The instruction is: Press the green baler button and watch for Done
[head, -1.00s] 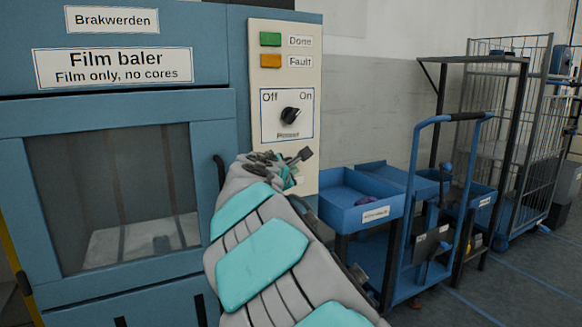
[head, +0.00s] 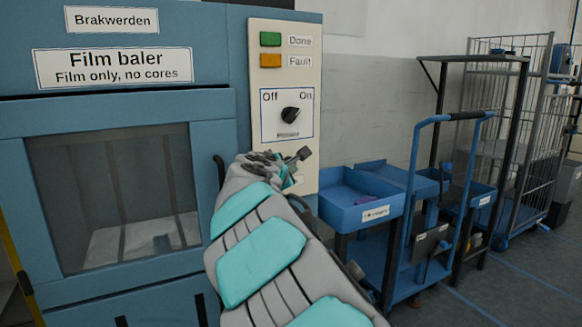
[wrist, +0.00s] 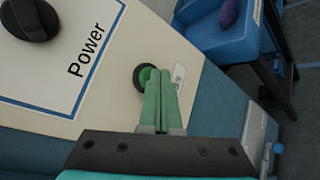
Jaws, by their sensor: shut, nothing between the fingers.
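The film baler (head: 200,38) has a cream control panel (head: 308,85) with a green Done lamp (head: 270,39) above an orange Fault lamp (head: 270,61). Both lamps look evenly coloured, and I cannot tell if either is lit. The green button (wrist: 144,74), in a black ring, shows in the wrist view below the Power panel; in the head view my arm hides it. My gripper (wrist: 159,73) is shut and empty, its green fingertips at the button and partly covering it. I cannot tell if they touch or press it.
A black Power knob (head: 290,114) sits between Off and On. To the right stand a trolley with blue trays (head: 362,215), a blue hand-cart frame (head: 412,180) and a wire cage (head: 508,70). The baler's windowed door (head: 115,195) is at left.

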